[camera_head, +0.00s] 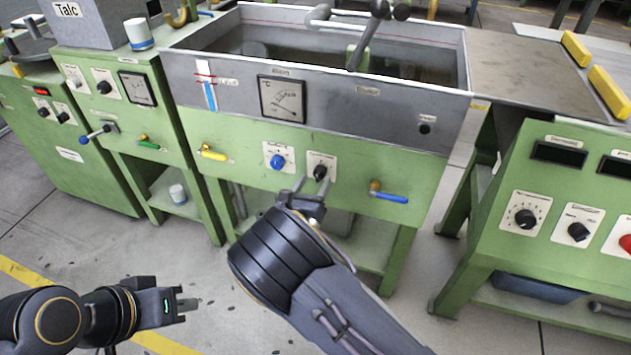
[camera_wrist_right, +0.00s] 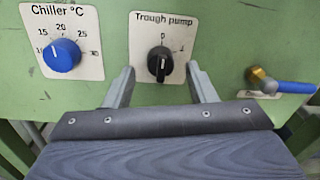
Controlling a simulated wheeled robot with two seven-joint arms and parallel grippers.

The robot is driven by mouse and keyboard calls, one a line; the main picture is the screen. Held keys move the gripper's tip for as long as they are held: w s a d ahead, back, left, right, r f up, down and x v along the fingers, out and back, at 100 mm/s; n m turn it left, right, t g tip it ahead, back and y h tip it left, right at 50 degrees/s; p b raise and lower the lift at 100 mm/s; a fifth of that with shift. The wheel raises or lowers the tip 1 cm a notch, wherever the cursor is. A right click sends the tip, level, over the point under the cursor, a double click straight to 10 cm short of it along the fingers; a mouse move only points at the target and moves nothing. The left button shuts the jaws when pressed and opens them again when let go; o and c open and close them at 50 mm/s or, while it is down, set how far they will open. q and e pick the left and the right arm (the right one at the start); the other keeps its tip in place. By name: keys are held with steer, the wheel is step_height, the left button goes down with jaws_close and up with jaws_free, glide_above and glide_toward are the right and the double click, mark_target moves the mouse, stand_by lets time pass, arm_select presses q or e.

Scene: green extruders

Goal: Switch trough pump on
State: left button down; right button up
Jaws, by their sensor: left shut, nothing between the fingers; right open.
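The trough pump switch (camera_wrist_right: 159,65) is a black knob on a white plate (camera_wrist_right: 148,27) labelled "Trough pump", with marks 0 and I. Its white pointer line is upright towards 0 at the top. In the head view the knob (camera_head: 320,172) sits on the green front of the trough. My right gripper (camera_wrist_right: 162,85) is open in front of the plate, one finger to each side of the knob and a little below it. I cannot tell if the fingers touch the panel. My left gripper (camera_head: 184,305) is shut and empty, low at the left over the floor.
A blue chiller knob (camera_wrist_right: 62,55) is left of the switch. A blue-handled valve (camera_head: 390,197) is at the right and a yellow-handled valve (camera_head: 213,154) at the left. The grey trough (camera_head: 330,100) stands above. Another green machine (camera_head: 560,180) is at the right.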

steer(key=shift+x, duration=0.85)
steer(key=c, duration=1)
